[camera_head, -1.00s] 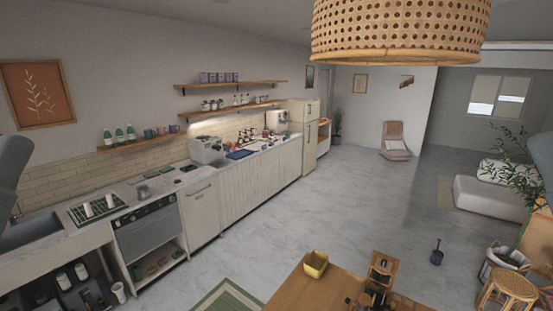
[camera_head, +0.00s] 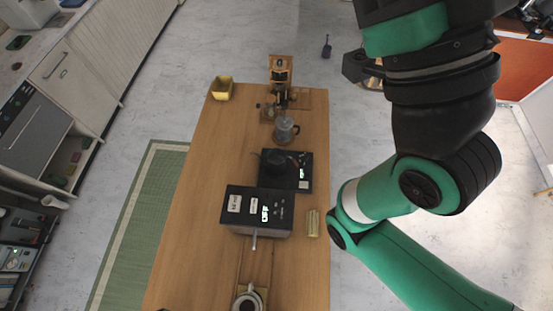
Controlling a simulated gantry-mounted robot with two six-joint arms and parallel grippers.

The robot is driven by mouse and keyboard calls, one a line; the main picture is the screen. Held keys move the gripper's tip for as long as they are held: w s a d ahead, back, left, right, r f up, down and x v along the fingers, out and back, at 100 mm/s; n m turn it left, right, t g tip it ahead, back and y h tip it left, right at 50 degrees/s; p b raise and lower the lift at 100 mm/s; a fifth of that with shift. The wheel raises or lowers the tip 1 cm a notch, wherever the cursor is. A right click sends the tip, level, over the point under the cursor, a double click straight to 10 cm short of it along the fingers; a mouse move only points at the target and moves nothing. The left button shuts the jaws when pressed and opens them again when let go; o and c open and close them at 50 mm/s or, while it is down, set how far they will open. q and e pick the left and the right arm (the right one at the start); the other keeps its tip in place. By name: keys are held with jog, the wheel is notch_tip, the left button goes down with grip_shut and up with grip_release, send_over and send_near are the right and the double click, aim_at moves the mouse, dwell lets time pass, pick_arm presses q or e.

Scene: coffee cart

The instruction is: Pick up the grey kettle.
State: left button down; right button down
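A grey kettle-like pot (camera_head: 284,130) with a handle on its right stands upright on the wooden table. Just nearer, a darker kettle (camera_head: 276,162) with a spout to the left sits on a flat black unit with a lit display (camera_head: 300,172). I cannot tell for certain which is called the grey kettle. My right arm is raised on the right, well apart from both; its fingertips do not show, and no kettle is seen in its grasp. My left gripper is not in view.
A black box-shaped machine (camera_head: 257,212) stands nearer on the wooden table (camera_head: 196,200). A small yellow-green item (camera_head: 313,223) lies beside it. A cup (camera_head: 247,300) is at the near end. A wooden grinder (camera_head: 280,75) and yellow container (camera_head: 222,88) stand at the far end.

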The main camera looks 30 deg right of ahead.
dwell(0.4)
jog(key=c, duration=1.1)
grip_release()
